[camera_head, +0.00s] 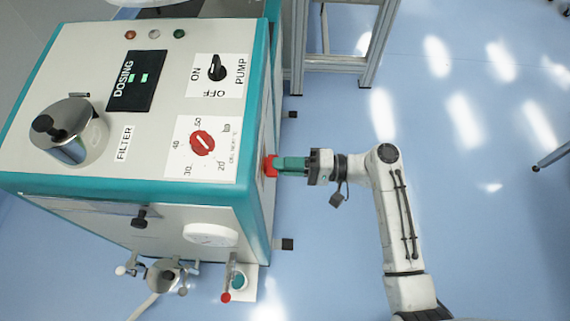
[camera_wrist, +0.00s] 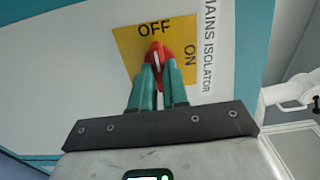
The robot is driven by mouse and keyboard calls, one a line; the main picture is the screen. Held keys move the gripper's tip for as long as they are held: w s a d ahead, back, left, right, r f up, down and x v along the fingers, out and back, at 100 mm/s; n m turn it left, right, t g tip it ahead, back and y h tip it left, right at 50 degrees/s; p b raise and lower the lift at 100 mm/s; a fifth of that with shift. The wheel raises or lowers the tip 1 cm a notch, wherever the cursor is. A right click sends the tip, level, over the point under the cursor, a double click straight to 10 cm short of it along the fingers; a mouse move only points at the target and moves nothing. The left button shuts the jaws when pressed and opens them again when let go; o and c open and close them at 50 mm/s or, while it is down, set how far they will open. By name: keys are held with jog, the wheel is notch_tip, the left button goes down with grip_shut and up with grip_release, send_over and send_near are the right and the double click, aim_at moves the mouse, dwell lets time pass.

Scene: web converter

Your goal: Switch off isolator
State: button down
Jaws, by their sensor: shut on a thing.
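The mains isolator is a red knob (camera_wrist: 155,52) on a yellow plate (camera_wrist: 130,45) marked OFF at the top and ON at the right. A white stripe on the knob's grip points roughly up towards OFF. My gripper (camera_wrist: 158,72) has its two green fingers shut on the knob, one on each side, hiding its lower part. In the head view the red knob (camera_head: 269,166) sticks out from the machine's right side, and my gripper (camera_head: 282,166) reaches it from the right.
The machine's top panel carries a red temperature dial (camera_head: 203,143), a black pump switch (camera_head: 217,68) and a dosing display (camera_head: 137,80). A metal frame (camera_head: 335,60) stands behind. The blue floor at the right is largely clear. A white pipe (camera_wrist: 285,93) shows at the right in the wrist view.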

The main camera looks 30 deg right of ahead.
jog(key=c, duration=1.1)
grip_release()
jog(key=shift+c, duration=0.2)
jog(key=shift+d, duration=0.1)
jog(key=v, duration=1)
jog(key=shift+s+d, duration=0.25)
jog(key=s+a+f+n+g+h+p, duration=0.3)
jog(key=s+a+f+g+h+p, duration=0.1)
jog(key=s+a+f+g+h, duration=0.3)
jog(key=s+d+r+n+g+h+p, duration=0.2)
jog(key=s+d+r+n+h+p, duration=0.1)
jog(key=s+d+r+h, duration=0.2)
jog(key=s+r+h, duration=0.2)
jog(key=s, duration=0.2)
jog(key=shift+r+n+g+h+p, duration=0.3)
jog(key=shift+h+p, duration=0.05)
jog(key=shift+h, duration=0.05)
